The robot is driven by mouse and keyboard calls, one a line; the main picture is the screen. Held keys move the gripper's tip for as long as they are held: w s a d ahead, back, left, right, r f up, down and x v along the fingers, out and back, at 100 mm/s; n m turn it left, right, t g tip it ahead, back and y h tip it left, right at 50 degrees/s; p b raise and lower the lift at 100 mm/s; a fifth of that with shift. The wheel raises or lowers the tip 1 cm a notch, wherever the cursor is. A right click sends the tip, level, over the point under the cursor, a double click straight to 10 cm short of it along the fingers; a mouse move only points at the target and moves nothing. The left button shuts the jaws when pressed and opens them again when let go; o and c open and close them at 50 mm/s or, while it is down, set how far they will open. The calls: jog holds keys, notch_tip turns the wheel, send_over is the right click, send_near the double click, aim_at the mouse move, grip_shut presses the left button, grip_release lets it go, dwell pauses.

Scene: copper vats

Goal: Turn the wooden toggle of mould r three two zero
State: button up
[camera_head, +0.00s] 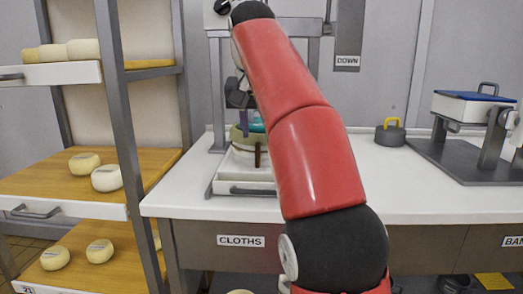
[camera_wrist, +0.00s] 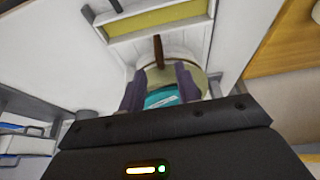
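A round pale mould (camera_head: 243,157) stands on the white press base on the counter, partly hidden behind my red arm. It has a teal top (camera_head: 257,126) with a small label too blurred to read. A brown wooden toggle (camera_head: 257,155) shows upright at its front; in the wrist view the toggle (camera_wrist: 158,50) sticks out at the mould's edge. My gripper (camera_wrist: 158,80) is over the mould, its two purple-grey fingers spread apart with the teal top showing between them. The toggle lies just beyond the fingertips, not between the finger pads. Whether the fingers touch the mould is unclear.
The grey press frame (camera_head: 217,100) rises around the mould. A shelf rack (camera_head: 120,110) with several cheeses stands close on the left. A dark weight with a yellow handle (camera_head: 390,133) and a scale-like device (camera_head: 470,155) stand right on the white counter (camera_head: 400,190).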

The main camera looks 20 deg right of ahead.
aim_at(258, 144)
jog(key=b+x, duration=0.2)
jog(key=x, duration=0.4)
jog(key=shift+w+f, duration=0.2)
jog(key=shift+f, duration=0.15)
jog(key=shift+c, duration=0.3)
grip_shut()
